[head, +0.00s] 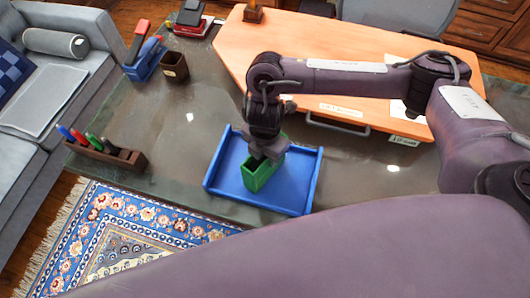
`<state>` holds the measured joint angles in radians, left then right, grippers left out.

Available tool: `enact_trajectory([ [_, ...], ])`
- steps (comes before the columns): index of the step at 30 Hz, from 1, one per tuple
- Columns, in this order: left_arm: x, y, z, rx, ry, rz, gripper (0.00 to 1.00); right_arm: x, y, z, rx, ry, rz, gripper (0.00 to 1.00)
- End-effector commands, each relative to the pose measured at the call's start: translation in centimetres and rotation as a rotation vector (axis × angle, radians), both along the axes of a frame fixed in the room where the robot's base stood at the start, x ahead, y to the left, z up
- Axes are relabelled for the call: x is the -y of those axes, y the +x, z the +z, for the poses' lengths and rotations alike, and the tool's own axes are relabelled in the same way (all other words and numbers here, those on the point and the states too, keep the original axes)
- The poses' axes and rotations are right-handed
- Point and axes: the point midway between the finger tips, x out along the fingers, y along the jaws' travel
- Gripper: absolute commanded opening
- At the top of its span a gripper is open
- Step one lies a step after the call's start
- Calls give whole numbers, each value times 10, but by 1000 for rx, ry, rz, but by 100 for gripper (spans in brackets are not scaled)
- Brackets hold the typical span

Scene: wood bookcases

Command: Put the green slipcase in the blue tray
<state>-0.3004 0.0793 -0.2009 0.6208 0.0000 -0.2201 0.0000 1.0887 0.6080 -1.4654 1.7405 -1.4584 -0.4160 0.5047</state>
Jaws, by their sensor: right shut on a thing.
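The blue tray (222,176) lies near the front edge of the dark table, its low walls visible on the sides. The green slipcase (260,178) is a small open-topped green box, seen over the middle of the tray. My right gripper (262,156) points down at the slipcase and is shut on it. The gripper hides part of its top and back. I cannot tell whether the slipcase touches the tray floor. My left gripper is not in view.
A brown holder with several colored markers (105,150) stands to the left on the dark table (190,125). A blue stapler-like object (146,62) and a small brown cup (174,66) stand behind it. An orange board (270,60) lies behind the tray.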

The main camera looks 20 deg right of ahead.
Motion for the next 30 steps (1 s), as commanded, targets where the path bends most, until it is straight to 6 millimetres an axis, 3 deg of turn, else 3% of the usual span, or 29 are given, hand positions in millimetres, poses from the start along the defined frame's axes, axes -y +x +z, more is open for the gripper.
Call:
enact_trajectory([
  [1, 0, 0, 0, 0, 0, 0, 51, 0, 0, -1, 0, 0, 0, 45],
  [5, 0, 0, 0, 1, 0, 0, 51, 0, 0, -1, 0, 0, 0, 62],
  [17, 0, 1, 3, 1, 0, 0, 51, 0, 1, 9, 3, 1, 1, 62],
  [30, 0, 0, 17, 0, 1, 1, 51, 0, 2, 89, 7, 0, 2, 62],
])
